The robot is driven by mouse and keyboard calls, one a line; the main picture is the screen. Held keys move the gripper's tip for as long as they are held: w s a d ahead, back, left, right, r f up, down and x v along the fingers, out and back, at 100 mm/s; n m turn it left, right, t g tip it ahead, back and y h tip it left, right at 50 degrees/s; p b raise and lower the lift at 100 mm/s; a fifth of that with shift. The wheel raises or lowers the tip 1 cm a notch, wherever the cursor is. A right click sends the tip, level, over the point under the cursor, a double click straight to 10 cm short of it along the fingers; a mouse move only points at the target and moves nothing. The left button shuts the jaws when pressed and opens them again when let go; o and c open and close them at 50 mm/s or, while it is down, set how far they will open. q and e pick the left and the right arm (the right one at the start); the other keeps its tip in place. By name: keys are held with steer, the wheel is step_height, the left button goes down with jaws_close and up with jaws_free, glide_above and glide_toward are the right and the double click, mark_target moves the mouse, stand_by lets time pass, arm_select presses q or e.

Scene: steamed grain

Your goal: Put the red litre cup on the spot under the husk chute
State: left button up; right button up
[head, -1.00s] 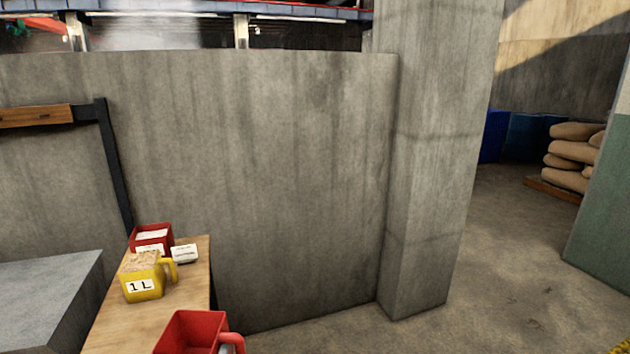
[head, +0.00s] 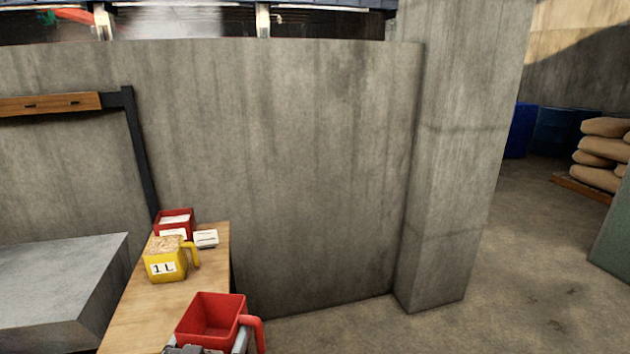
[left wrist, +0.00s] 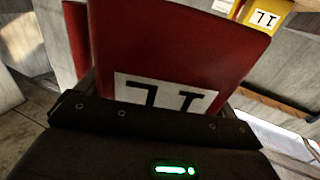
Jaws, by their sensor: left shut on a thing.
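The red litre cup (head: 212,315) shows at the bottom of the head view, upright and looking empty, its handle to the right. My left gripper (head: 205,349) is shut on it; only a small part of the gripper shows below the cup. In the left wrist view the cup's red wall (left wrist: 180,50) with an upside-down "1L" label fills the middle, right against the gripper (left wrist: 150,112). The husk chute and the spot under it cannot be made out. My right gripper is not in view.
A wooden bench (head: 150,315) holds a yellow litre cup (head: 166,262) full of grain, a red box (head: 175,222) and a small white card (head: 206,238). A grey block (head: 60,290) stands at left.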

mark_target(188, 316)
arm_select(q)
steer(key=a+r, duration=0.1)
steer(key=w+a+y+b, duration=0.1)
steer(key=a, duration=0.1)
steer(key=a+r+n+y, duration=0.1)
steer(key=a, duration=0.1)
steer(key=shift+w+r, duration=0.25)
steer(key=shift+r, duration=0.1)
steer(key=s+a+r+n+g+y+b, duration=0.1)
steer(key=a+n+y, duration=0.1)
steer(key=a, duration=1)
steer(key=shift+s+r+n+y, duration=0.2)
steer(key=shift+n+y, duration=0.2)
steer(key=shift+y, duration=0.5)
steer(key=shift+d, duration=0.2)
steer(key=shift+a+f, duration=0.1)
